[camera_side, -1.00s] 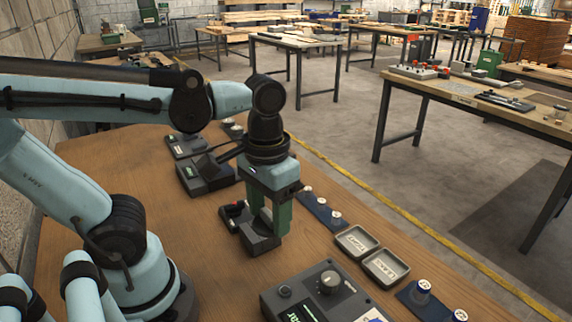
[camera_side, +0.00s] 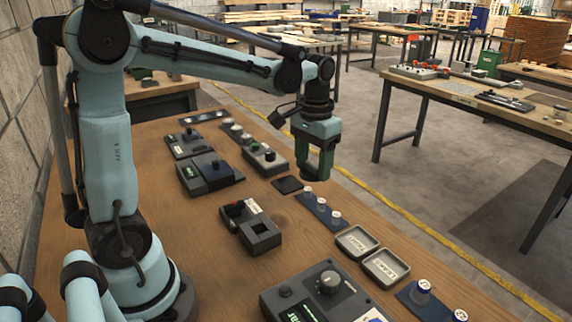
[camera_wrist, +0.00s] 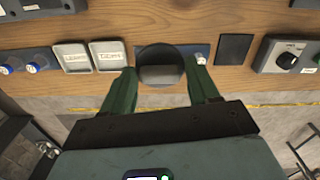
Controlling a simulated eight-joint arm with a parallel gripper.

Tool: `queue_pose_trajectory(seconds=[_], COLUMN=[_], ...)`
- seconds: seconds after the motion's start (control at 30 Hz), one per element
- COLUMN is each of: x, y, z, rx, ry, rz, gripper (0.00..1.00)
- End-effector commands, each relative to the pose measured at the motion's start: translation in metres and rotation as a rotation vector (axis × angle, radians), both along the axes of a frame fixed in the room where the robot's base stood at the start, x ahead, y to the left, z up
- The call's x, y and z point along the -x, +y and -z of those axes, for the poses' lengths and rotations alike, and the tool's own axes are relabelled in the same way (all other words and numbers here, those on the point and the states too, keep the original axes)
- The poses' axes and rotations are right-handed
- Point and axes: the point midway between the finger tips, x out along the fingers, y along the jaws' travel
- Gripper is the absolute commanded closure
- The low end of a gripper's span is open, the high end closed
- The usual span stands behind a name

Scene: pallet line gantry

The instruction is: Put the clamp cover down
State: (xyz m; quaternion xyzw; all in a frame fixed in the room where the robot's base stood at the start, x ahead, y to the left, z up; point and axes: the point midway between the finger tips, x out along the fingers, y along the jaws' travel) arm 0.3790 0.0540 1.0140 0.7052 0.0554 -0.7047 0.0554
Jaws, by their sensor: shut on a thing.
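My gripper (camera_side: 318,176) hangs above the table's right edge, near the dark square pad (camera_side: 288,185), with its green fingers pointing down. In the wrist view my gripper (camera_wrist: 162,88) is shut on a dark rounded piece, which I take to be the clamp cover (camera_wrist: 160,62). It is held clear of the table, and its far side is hidden. In the side view the fingers mostly hide it. The dark pad also shows bare in the wrist view (camera_wrist: 234,48), right of the held piece.
A blue strip (camera_side: 326,211) with white-topped pieces lies below my gripper. Two grey trays (camera_side: 357,242) stand nearer the camera. A knob box (camera_side: 264,160) stands beyond the pad.

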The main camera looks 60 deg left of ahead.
Motion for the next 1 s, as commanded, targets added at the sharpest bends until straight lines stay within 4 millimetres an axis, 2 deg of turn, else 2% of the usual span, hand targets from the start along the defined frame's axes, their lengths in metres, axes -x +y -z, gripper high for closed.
queue_pose_trajectory(seconds=[0.1, 0.3, 0.47, 0.8, 1.0], x=[-0.018, -0.032, -0.036, -0.040, -0.042], y=[0.023, 0.044, 0.059, 0.127, 0.157], z=[0.011, 0.022, 0.031, 0.072, 0.090], rx=[0.000, 0.000, 0.000, 0.000, 0.000], ry=[0.000, 0.000, 0.000, 0.000, 0.000], rz=[-0.004, -0.001, -0.003, -0.005, -0.003], gripper=[0.70, 0.70, 0.70, 0.70, 0.70])
